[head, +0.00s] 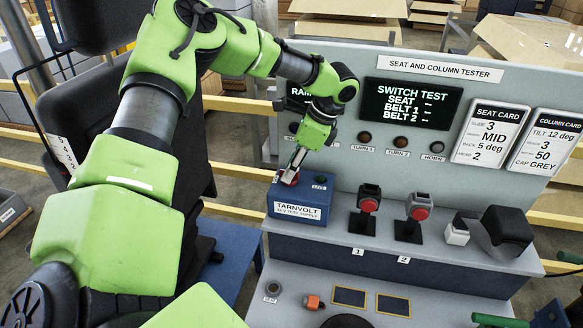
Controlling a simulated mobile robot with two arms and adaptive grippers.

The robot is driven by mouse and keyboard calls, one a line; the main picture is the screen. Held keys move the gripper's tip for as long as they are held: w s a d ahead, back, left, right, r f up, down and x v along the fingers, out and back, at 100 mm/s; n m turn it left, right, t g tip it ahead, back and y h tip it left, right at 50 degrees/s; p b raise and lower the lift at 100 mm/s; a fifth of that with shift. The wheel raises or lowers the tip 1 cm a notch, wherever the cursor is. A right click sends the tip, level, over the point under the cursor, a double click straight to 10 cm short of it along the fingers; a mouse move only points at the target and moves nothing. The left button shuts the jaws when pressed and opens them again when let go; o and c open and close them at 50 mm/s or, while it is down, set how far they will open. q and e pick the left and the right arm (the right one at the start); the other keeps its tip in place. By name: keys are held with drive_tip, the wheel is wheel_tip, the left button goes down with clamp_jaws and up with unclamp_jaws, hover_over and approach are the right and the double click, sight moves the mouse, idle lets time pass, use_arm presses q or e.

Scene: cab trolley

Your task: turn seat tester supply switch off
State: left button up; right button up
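The blue supply box (297,205) stands at the left end of the tester's shelf. Its front label reads TARNVOLT, with smaller text I cannot read clearly. My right gripper is not in view.
The tester panel (365,160) rises behind, with a lit SWITCH TEST screen (412,105) and two cards at right. Two red-buttoned buckles (368,205) (418,210) stand right of the box. A black seat (130,120) is at left.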

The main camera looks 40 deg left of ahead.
use_arm(q)
drive_tip(key=v, duration=1.2)
idle(0.3)
